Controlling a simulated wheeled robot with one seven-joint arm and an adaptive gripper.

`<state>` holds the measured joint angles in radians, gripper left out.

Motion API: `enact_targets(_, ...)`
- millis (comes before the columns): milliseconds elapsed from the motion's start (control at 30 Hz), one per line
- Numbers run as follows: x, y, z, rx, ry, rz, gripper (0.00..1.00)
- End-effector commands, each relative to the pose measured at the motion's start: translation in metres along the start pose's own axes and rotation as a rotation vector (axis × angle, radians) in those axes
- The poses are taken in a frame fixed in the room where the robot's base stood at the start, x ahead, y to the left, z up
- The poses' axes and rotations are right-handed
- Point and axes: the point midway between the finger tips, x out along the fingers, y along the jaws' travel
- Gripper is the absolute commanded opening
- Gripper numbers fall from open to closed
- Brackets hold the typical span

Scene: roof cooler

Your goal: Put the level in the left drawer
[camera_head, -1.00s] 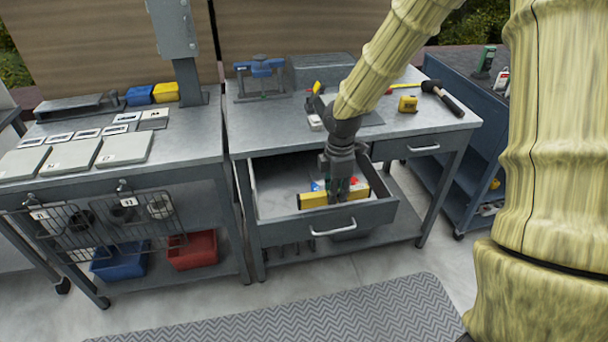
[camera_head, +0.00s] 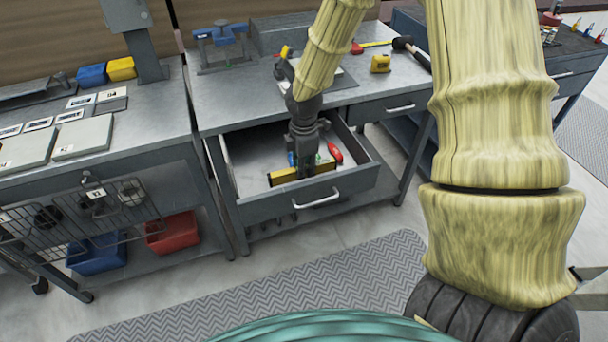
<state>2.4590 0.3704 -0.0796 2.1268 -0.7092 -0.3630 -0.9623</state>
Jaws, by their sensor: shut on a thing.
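The level (camera_head: 284,177) is a short yellow bar with dark ends, seen inside the open left drawer (camera_head: 330,198) of the grey workbench. My gripper (camera_head: 303,174) points down into the drawer and is shut on the level near its middle. The fingers hide part of the level. I cannot tell whether the level touches the drawer floor. A red item (camera_head: 335,153) and small blue and green pieces lie behind the level in the drawer.
The right drawer (camera_head: 400,107) is shut. On the bench top are a blue vise (camera_head: 221,34), a yellow tape measure (camera_head: 381,64) and a black-headed mallet (camera_head: 411,50). A second bench with red (camera_head: 172,232) and blue (camera_head: 97,254) bins stands left. A patterned mat (camera_head: 260,280) lies in front.

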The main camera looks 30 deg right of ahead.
Motion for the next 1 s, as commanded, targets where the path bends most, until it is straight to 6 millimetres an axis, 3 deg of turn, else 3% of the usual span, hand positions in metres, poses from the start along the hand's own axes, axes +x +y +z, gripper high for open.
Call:
enact_targets(300, 0.034, -0.001, 0.001, 0.001, -0.001, -0.001, 0.0)
enact_targets(733, 0.039, -0.001, 0.001, 0.001, -0.001, -0.001, 0.0)
enact_targets(767, 0.039, -0.001, 0.001, 0.001, -0.001, -0.001, 0.23)
enact_targets(867, 0.039, -0.001, 0.001, 0.001, 0.0, -0.001, 0.41)
enact_targets(1000, 0.039, -0.001, 0.001, 0.001, 0.0, -0.001, 0.41)
